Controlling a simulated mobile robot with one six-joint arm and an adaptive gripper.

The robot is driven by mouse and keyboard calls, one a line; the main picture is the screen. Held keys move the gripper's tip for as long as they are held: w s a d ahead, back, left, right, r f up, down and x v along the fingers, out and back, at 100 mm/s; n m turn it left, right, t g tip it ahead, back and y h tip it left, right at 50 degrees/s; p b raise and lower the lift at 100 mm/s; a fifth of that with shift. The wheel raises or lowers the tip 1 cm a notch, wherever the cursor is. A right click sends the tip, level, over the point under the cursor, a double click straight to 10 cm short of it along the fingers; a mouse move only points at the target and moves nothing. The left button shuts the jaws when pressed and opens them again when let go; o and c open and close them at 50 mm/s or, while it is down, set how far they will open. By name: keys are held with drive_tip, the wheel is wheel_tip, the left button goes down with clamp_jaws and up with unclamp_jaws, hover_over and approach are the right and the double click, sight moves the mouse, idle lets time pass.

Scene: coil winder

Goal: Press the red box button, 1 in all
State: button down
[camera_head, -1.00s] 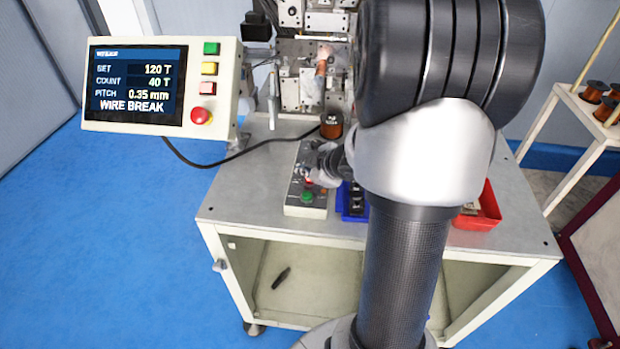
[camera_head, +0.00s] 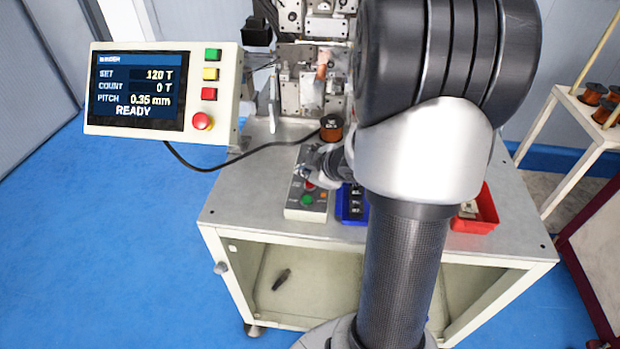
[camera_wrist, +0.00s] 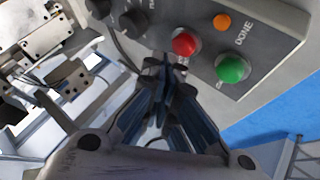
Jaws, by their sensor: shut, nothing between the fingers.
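The control box (camera_head: 305,212) stands on the machine table. Its red button (camera_wrist: 185,43) shows in the wrist view, beside the green button (camera_wrist: 231,68) and an orange button or lamp (camera_wrist: 222,21) near the word DONE. My gripper (camera_wrist: 165,62) is shut and empty, with its tips close beside the red button. I cannot tell whether they touch it. In the head view my gripper (camera_head: 312,170) is over the upper part of the box and partly hides it. The screen (camera_head: 138,88) reads READY, COUNT 0 T.
A blue tray (camera_head: 352,206) stands right of the box, and a red bin (camera_head: 483,212) farther right behind my arm. A copper spool (camera_head: 331,127) and the winder (camera_head: 315,65) are behind. Black knobs (camera_wrist: 130,22) sit near my fingers.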

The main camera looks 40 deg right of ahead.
sight(307, 184)
drive_tip(key=shift+r, duration=0.2)
wheel_tip(307, 184, up, 5)
drive_tip(key=p, duration=0.5)
drive_tip(key=shift+f, duration=0.1)
idle(0.6)
